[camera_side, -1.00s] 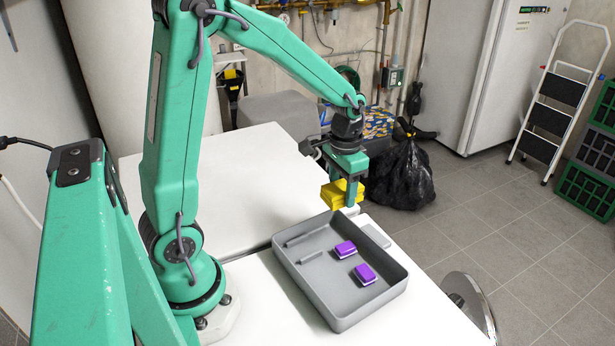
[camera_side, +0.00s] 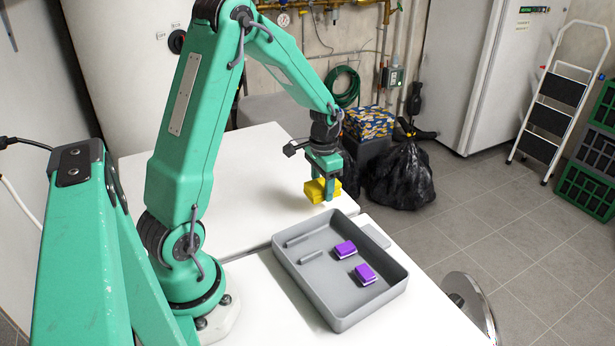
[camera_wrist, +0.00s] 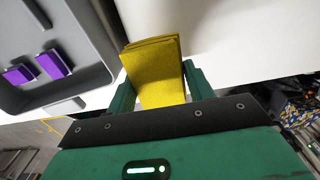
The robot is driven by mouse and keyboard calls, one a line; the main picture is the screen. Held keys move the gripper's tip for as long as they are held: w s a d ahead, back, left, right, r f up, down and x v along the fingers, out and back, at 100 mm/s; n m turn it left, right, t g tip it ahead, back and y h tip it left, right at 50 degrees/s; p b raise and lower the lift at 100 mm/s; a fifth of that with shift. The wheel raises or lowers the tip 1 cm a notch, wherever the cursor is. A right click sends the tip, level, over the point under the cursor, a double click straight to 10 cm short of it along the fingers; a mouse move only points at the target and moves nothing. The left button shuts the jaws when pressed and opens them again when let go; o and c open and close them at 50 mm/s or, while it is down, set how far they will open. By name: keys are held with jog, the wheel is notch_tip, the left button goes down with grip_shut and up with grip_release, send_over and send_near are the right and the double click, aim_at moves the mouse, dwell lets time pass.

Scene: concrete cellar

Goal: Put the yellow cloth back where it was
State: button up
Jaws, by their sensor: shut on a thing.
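The yellow cloth (camera_side: 322,190) is a folded, thick pad. My gripper (camera_side: 328,187) is shut on it and holds it beyond the far end of the grey tray (camera_side: 345,318), over the white table. In the side view I cannot tell for certain whether the cloth touches the table. The cloth also shows in the wrist view (camera_wrist: 155,72), between my two green fingers (camera_wrist: 155,88), with the tray (camera_wrist: 95,35) to its left.
Two purple blocks (camera_side: 346,249) (camera_side: 365,273) lie in the tray, beside low grey ridges. A flat grey piece (camera_side: 375,236) lies right of the tray. The white table (camera_side: 225,190) left of the cloth is clear. A black bag (camera_side: 402,178) stands on the floor beyond.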

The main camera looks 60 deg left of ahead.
aim_at(320, 206)
jog(key=shift+a+f, duration=0.4)
jog(key=shift+a, duration=0.2)
jog(key=shift+f, duration=2)
jog(key=shift+f, duration=0.15)
jog(key=o, duration=0.9)
jog(key=shift+o, duration=0.2)
notch_tip(320, 206, up, 12)
jog(key=shift+r, duration=0.15)
